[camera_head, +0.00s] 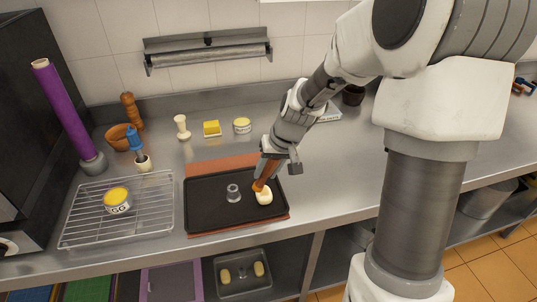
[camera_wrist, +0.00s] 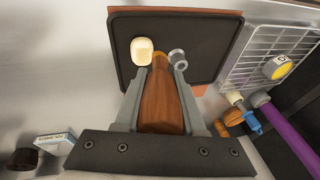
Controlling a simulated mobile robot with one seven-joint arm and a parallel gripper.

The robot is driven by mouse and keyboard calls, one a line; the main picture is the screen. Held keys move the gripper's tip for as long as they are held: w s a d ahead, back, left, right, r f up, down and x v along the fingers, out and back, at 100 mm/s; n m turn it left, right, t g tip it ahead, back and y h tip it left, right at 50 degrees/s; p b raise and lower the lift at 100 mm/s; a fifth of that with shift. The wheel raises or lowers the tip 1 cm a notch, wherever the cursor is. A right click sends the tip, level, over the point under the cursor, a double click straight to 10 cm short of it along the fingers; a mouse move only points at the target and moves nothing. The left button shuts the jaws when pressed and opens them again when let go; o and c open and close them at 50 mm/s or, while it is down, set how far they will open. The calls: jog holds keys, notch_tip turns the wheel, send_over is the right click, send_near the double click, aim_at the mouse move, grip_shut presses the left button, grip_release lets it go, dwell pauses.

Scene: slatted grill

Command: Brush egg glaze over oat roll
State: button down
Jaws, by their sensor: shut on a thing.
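My gripper (camera_head: 270,176) is shut on a brown wooden-handled tool, probably the brush (camera_wrist: 160,100), above the right half of the dark tray. The tool points down at the tray; its bristles cannot be made out. A pale cream roll-like piece (camera_head: 264,197) lies on the tray right by the tool's lower end. It also shows in the wrist view (camera_wrist: 143,51), left of the tool's tip; whether they touch is unclear. A tub marked EGG with a yellow top (camera_head: 117,200) stands on the wire rack at left, and in the wrist view (camera_wrist: 276,68).
The dark tray (camera_head: 205,215) lies on a reddish-brown mat and holds a small clear or metallic cup (camera_head: 233,192). The wire rack (camera_head: 75,228) is to its left. Behind stand a blue-handled brush (camera_head: 136,140), purple roll (camera_head: 65,115), yellow sponge (camera_head: 211,128) and tub (camera_head: 242,125).

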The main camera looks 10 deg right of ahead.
jog(key=shift+r+p, duration=1.35)
jog(key=shift+r, duration=0.9)
